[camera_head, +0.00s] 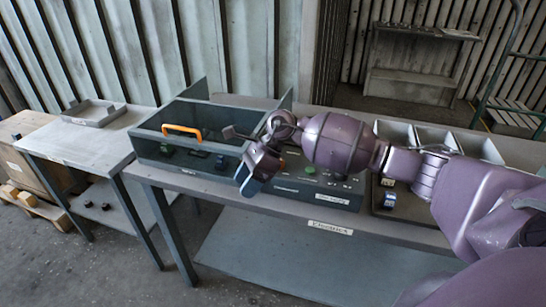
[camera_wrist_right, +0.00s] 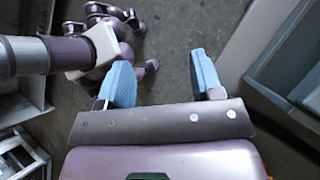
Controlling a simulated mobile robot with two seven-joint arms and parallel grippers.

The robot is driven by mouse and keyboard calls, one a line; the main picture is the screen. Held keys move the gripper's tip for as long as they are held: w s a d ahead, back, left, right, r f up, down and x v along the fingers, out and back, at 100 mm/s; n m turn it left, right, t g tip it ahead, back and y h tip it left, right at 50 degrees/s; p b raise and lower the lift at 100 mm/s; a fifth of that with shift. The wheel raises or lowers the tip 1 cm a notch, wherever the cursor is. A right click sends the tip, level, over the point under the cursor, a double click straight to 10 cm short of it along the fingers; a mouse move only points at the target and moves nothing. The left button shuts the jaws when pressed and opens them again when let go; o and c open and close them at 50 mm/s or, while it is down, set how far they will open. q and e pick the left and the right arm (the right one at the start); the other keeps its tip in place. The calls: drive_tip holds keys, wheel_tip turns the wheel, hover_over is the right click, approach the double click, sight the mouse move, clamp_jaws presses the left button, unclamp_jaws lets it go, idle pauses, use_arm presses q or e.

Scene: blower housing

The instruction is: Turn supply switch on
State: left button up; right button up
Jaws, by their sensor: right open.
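A dark grey control panel (camera_head: 318,188) with green buttons, small dark knobs and white labels stands on the workbench. I cannot tell which control is the supply switch, and my right arm hides part of the panel. My right gripper (camera_head: 249,184) is in front of the panel's left end, at the bench's front side, its fingers pointing downward. In the right wrist view its two blue fingers (camera_wrist_right: 162,80) are apart with nothing between them. My left gripper is not in view.
A dark open box (camera_head: 150,150) with an orange handle (camera_head: 182,129) stands left of the panel on the workbench (camera_head: 250,204). Pale bins (camera_head: 434,138) and a dark tray with small parts (camera_head: 389,200) are right. A side table (camera_head: 85,140) stands left.

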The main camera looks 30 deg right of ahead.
drive_tip(key=w+d+r+n+h, duration=0.1)
drive_tip(key=w+d+r+h, duration=0.25)
drive_tip(key=d, duration=0.35)
drive_tip(key=w+d+r+n+h, duration=0.2)
drive_tip(key=d+r+h, duration=0.3)
drive_tip(key=d, duration=0.1)
drive_tip(key=f, duration=0.8)
drive_tip(key=shift+w+d+f, duration=0.15)
drive_tip(key=shift+w+f, duration=0.05)
drive_tip(key=shift+f, duration=0.45)
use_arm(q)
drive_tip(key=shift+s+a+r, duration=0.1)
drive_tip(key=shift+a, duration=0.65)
use_arm(e)
drive_tip(key=shift+f, duration=0.1)
drive_tip(key=shift+c, duration=0.2)
drive_tip(key=c, duration=0.9)
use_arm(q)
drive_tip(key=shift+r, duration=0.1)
